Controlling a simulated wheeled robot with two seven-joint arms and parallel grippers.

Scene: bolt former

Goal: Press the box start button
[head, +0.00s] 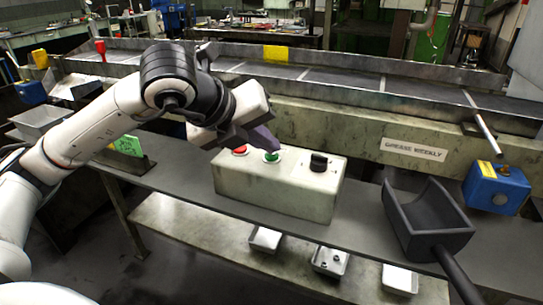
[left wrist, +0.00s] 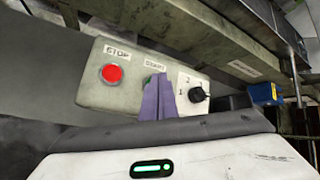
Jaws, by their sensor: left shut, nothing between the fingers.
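The control box (head: 275,187) is a pale worn box on the dark shelf, and it also shows in the left wrist view (left wrist: 95,92). On it are a red stop button (head: 240,149), a green start button (head: 271,157) and a black knob (head: 318,161). My left gripper (head: 268,143) is shut and empty, its purple fingertips close above the green button. In the left wrist view the fingers (left wrist: 158,100) cover most of the green button (left wrist: 147,79), beside the red stop button (left wrist: 112,73). I cannot tell whether the tips touch it. My right gripper is not in view.
A dark scoop (head: 425,215) lies on the shelf (head: 370,232) to the right, near a blue box (head: 497,188). A green sign (head: 128,146) stands at left. A metal conveyor trough (head: 340,85) runs behind. White trays (head: 330,260) sit on the lower shelf.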

